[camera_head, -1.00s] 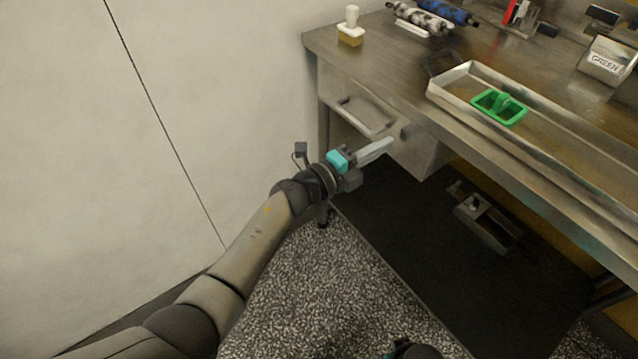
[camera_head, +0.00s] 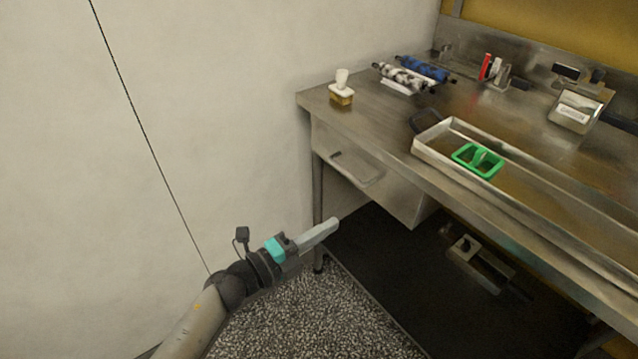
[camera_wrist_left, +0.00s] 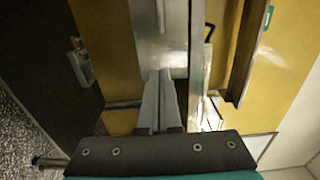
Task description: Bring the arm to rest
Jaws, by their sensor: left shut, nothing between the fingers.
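My left gripper (camera_head: 325,232) is shut and empty, with its fingers together. It hangs in free air in front of and below the metal workbench (camera_head: 375,131), left of the drawer (camera_head: 362,172). In the left wrist view the closed fingers (camera_wrist_left: 163,88) point toward the bench's metal front. The drawer's handle faces my side, and the gripper is apart from it. My right gripper does not show in any current view.
A long metal tray (camera_head: 432,150) with a green divided piece (camera_head: 478,160) lies on the bench. A white-handled block (camera_head: 341,90) stands near its left corner. Rollers (camera_head: 405,78) lie behind. A metal object (camera_head: 478,262) rests below. The wall (camera_head: 220,110) is left.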

